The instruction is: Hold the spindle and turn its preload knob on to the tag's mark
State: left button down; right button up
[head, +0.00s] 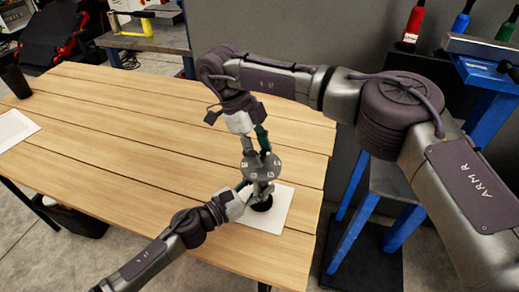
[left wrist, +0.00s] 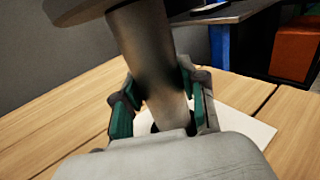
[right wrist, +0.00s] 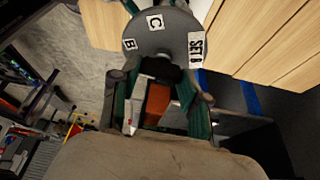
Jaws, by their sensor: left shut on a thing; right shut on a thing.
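The spindle is a grey upright post with a round flange (head: 262,166) on top and a dark foot (head: 262,204). My left gripper (head: 247,192) is shut on the post below the flange; the left wrist view shows the grey post (left wrist: 148,55) between its green-padded fingers. My right gripper (head: 257,146) comes from above and is shut at the preload knob (right wrist: 165,72), a dark shape mostly hidden by the fingers. In the right wrist view the flange (right wrist: 170,40) carries letters B and C and a white tag (right wrist: 195,50) reading "SET" with what looks like B. The knob's pointer cannot be made out.
The spindle stands on a white sheet (head: 283,213) near the right edge of the wooden table (head: 150,130). A dark cup (head: 14,82) and another white sheet (head: 14,129) lie far left. A blue-framed stand (head: 375,200) is beyond the right edge. The table's middle is clear.

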jog(key=shift+m, duration=0.3)
jog(key=o, duration=1.1)
jog(key=shift+o, duration=0.2)
jog(key=v, duration=1.2)
jog(key=shift+w+a, duration=0.1)
jog(key=shift+w, duration=0.05)
